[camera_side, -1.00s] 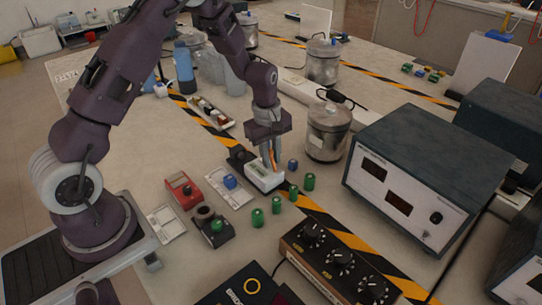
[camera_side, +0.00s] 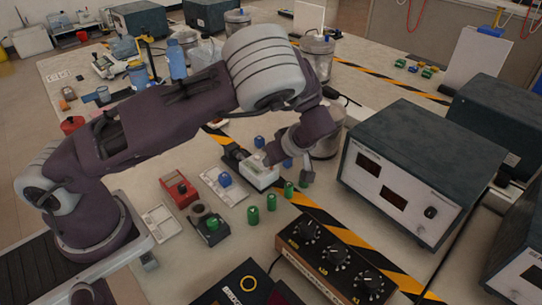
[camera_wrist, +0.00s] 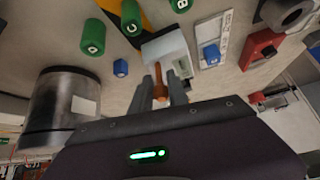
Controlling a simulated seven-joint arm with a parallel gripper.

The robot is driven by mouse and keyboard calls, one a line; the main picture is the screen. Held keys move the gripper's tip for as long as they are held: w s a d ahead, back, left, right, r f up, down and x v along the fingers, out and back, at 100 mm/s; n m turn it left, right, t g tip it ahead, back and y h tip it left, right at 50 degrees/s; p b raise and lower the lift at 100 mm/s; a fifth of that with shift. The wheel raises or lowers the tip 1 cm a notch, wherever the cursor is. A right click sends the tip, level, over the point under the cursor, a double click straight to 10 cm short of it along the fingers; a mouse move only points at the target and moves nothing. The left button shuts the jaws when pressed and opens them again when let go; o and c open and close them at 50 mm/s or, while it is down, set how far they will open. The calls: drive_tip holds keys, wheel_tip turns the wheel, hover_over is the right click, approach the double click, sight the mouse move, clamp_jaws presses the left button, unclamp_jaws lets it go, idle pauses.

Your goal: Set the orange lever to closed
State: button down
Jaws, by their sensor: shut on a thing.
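The orange lever (camera_wrist: 159,86) shows in the wrist view between the two grey fingers of my gripper (camera_wrist: 160,74), which are shut on it. It comes out of a small white and grey box (camera_wrist: 165,46). In the side view the box (camera_side: 262,174) sits on the table, and my tilted wrist hides the lever. I cannot read any open or closed marking on the box.
Green cylinders (camera_side: 271,201) and a blue one (camera_side: 259,142) stand close around the box. A metal canister (camera_wrist: 68,105) is near my wrist. A red device (camera_side: 179,188) lies left of the box, and a large dark instrument (camera_side: 408,165) stands to the right.

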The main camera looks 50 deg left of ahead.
drive_tip(key=shift+d+f+y, duration=0.15)
drive_tip(key=shift+d+y, duration=0.35)
drive_tip(key=shift+y, duration=0.5)
drive_tip(key=shift+f, duration=0.1)
drive_tip(key=c, duration=1.4)
unclamp_jaws()
drive_tip(key=shift+o, duration=0.2)
drive_tip(key=v, duration=0.7)
drive_tip(key=shift+d, duration=0.1)
